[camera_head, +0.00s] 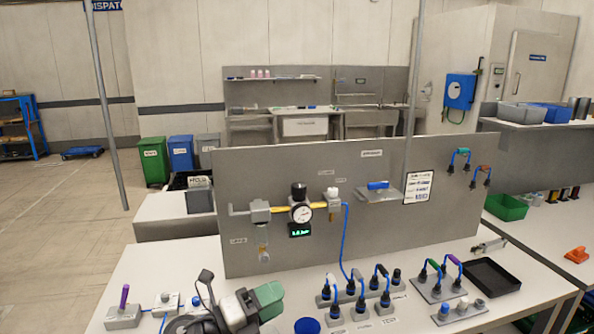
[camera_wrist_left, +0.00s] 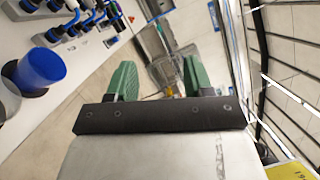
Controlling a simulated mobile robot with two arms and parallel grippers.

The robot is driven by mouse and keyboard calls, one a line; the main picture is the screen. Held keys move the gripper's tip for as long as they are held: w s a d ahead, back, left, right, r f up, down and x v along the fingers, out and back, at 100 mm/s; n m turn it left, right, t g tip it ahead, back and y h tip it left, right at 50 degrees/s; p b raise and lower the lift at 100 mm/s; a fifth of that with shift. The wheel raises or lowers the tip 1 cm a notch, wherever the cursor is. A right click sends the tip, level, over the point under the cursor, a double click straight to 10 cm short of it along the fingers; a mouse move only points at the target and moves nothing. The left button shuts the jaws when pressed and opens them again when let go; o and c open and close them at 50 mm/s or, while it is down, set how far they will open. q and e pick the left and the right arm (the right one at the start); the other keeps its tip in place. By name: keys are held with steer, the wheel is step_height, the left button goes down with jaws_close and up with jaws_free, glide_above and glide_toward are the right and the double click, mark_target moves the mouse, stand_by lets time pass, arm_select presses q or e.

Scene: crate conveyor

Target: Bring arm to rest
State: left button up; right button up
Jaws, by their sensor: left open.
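My left gripper (camera_head: 270,298) shows at the bottom of the head view, low in front of the white workbench (camera_head: 145,268). Its green finger pads point to the right in that view. In the left wrist view my left gripper (camera_wrist_left: 160,82) is open, with its two green fingers wide apart and nothing between them. A blue cup (camera_head: 307,325) stands on the bench just right of the gripper, and it shows at the upper left of the left wrist view (camera_wrist_left: 40,68). My right gripper is not in view.
A grey panel (camera_head: 400,225) with a gauge (camera_head: 300,212) stands behind the bench. Plugs with cables (camera_head: 358,290) and a black tray (camera_head: 491,275) are to the right. A purple-handled switch (camera_head: 123,312) is at the left. The left wrist view shows floor beyond the fingers.

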arm_select(q)
steer(key=s+a+f+n+t+y, duration=0.4)
steer(key=a+n+y, duration=0.3)
steer(key=n, duration=0.5)
steer(key=s+a+f+n+t+y, duration=0.35)
steer(key=n+y, duration=0.55)
steer(key=n, duration=0.4)
steer(key=s+a+f+n+g, duration=0.2)
steer(key=s+f+g, duration=0.2)
steer(key=s, duration=0.4)
steer(key=s+a+f+n+g, duration=0.25)
steer(key=s+f+g, duration=0.2)
steer(key=s, duration=0.25)
steer(key=s+a+f+n+g, duration=0.1)
steer(key=s+f+n+g, duration=0.2)
steer(key=s+g, duration=0.35)
steer(key=s+f+b, duration=0.2)
steer(key=f+b, duration=0.1)
steer(key=f, duration=1.4)
steer(key=s+f+b, duration=0.2)
steer(key=f, duration=1.4)
steer(key=s+a+f+y+b, duration=0.1)
steer(key=s+f+b, duration=0.3)
steer(key=s+f, duration=1.1)
step_height(320, 180, down, 4)
steer(key=shift+a+r+m+g, duration=0.25)
steer(key=shift+a+m+g, duration=0.2)
steer(key=shift+a, duration=0.45)
